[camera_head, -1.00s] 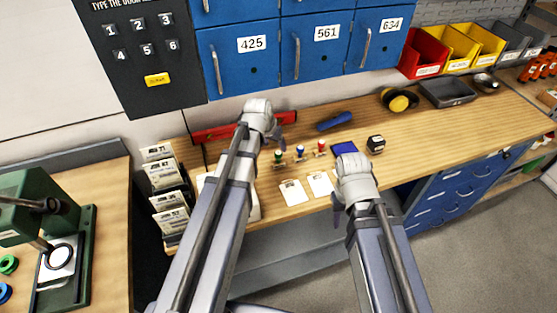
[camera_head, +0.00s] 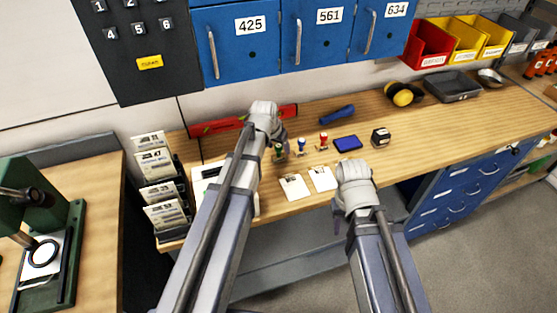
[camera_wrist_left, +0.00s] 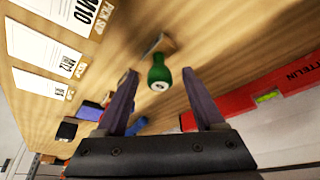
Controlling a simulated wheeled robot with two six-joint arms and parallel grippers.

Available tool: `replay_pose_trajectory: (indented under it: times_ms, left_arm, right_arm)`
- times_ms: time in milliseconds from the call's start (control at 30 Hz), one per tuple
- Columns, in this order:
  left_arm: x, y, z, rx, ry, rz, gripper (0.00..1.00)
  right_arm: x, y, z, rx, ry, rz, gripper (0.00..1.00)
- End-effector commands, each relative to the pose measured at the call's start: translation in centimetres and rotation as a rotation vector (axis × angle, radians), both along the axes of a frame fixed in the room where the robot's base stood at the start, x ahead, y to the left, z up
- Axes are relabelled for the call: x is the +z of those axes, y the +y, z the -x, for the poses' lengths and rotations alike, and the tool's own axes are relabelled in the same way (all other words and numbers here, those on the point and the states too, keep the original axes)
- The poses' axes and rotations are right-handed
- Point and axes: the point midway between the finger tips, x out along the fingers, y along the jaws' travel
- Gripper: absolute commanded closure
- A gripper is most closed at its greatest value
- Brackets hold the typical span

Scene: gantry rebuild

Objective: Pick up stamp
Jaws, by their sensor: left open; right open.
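A green-handled stamp (camera_head: 278,150) stands on the wooden bench; its rounded green knob (camera_wrist_left: 158,75) is near the middle of the left wrist view. A blue-handled stamp (camera_head: 301,147) and a red-handled stamp (camera_head: 323,141) stand in a row to its right. My left gripper (camera_head: 281,136) is open above the green stamp, and in the left wrist view the knob shows between the fingertips (camera_wrist_left: 161,86), with no contact visible. My right gripper (camera_head: 338,214) hangs in front of the bench edge. It is open; its fingers are small and partly hidden.
A blue ink pad (camera_head: 348,143) and a small black box (camera_head: 380,137) lie right of the stamps. White cards (camera_head: 295,186) lie in front. A red level (camera_head: 220,126) lies behind my left arm.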

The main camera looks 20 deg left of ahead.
Motion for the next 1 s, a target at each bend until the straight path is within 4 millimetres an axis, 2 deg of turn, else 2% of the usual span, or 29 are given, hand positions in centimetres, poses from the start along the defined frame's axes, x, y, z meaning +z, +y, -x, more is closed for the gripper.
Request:
replay_pose_trajectory:
  times_ms: [33,300,900,1000]
  left_arm:
    - [-0.63,-0.03,-0.21,0.000,0.000,0.000,0.30]
    - [-0.42,-0.06,-0.20,0.000,0.000,0.000,0.32]
    - [-0.43,-0.06,-0.20,0.000,0.000,0.000,1.00]
    - [-0.43,-0.06,-0.20,0.000,0.000,0.000,1.00]
  right_arm:
    - [-0.63,0.00,0.00,0.000,0.000,0.000,0.60]
    - [-0.42,0.00,0.00,0.000,0.000,0.000,0.60]
    - [-0.43,0.00,0.00,0.000,0.000,0.000,0.60]
    - [-0.43,0.00,0.00,0.000,0.000,0.000,0.60]
